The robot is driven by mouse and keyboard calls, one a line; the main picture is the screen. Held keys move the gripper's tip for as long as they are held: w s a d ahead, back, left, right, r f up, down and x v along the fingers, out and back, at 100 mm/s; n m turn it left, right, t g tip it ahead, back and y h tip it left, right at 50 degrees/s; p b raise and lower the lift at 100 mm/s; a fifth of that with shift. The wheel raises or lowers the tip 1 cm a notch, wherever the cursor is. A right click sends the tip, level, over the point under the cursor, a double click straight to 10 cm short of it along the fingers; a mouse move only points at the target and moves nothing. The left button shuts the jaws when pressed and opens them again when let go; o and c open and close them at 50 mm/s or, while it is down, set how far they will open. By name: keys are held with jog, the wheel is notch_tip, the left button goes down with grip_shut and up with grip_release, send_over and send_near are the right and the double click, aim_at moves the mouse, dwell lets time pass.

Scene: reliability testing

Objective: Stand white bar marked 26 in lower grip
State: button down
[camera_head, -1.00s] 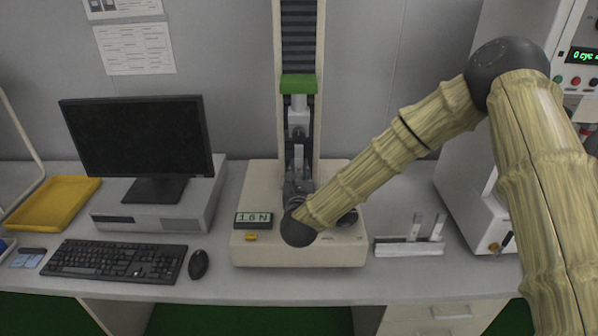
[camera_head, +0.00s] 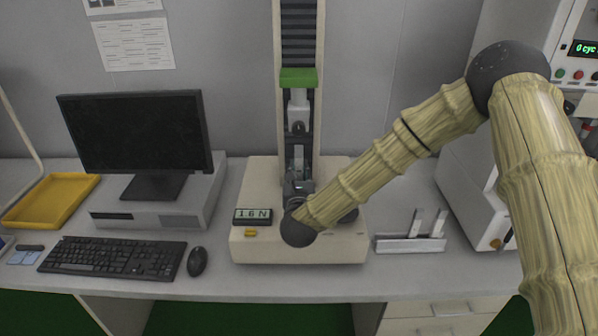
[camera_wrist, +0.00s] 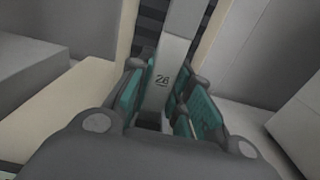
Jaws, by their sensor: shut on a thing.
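In the wrist view the white bar marked 26 (camera_wrist: 170,60) stands between the teal pads of my gripper (camera_wrist: 165,105), which is shut on it. The bar shows there as a thin pale upright strip (camera_head: 298,157) below the upper grip (camera_head: 298,127). The lower grip is hidden behind my wrist, so I cannot tell whether the bar is seated in it.
A display (camera_head: 253,216) on the machine reads 1.6 N. A rack (camera_head: 410,244) with two upright bars stands to the right. A monitor (camera_head: 135,130), keyboard (camera_head: 112,255), mouse (camera_head: 197,261) and yellow tray (camera_head: 50,200) are to the left.

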jog(key=shift+f+b, duration=0.45)
jog(key=shift+f, duration=0.1)
jog(key=c, duration=1.2)
grip_release()
jog(key=shift+c, duration=0.2)
jog(key=shift+s, duration=0.15)
